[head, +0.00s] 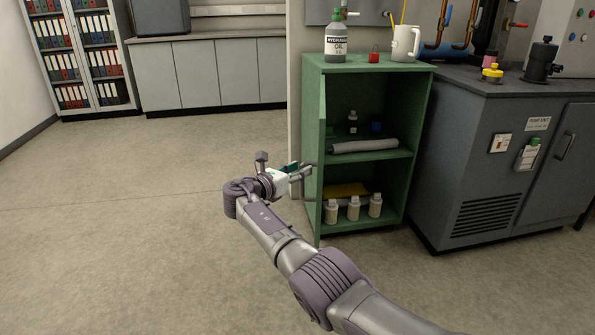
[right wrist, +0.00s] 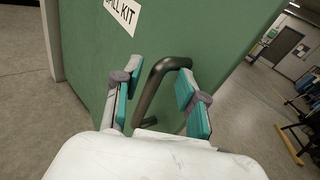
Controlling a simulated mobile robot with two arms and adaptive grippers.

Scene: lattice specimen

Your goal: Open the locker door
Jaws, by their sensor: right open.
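The green locker (head: 416,150) stands right of centre in the head view. Its door (head: 321,170) is swung open on the left side and shows nearly edge-on, so the shelves are exposed. The right wrist view shows the door's outer face (right wrist: 205,35) with a dark bent handle (right wrist: 146,100). My right gripper (head: 306,171) is at the outer side of the door. In the right wrist view its teal-padded fingers (right wrist: 158,88) are open, one on each side of the handle, with gaps visible. My left gripper is in neither view.
Inside the locker are white bottles (head: 354,207) and a grey roll (head: 365,146). A bottle (head: 338,45), a red item (head: 374,56) and a mug (head: 402,43) stand on top. A grey pump cabinet (head: 470,150) is to the right. The floor at left is clear.

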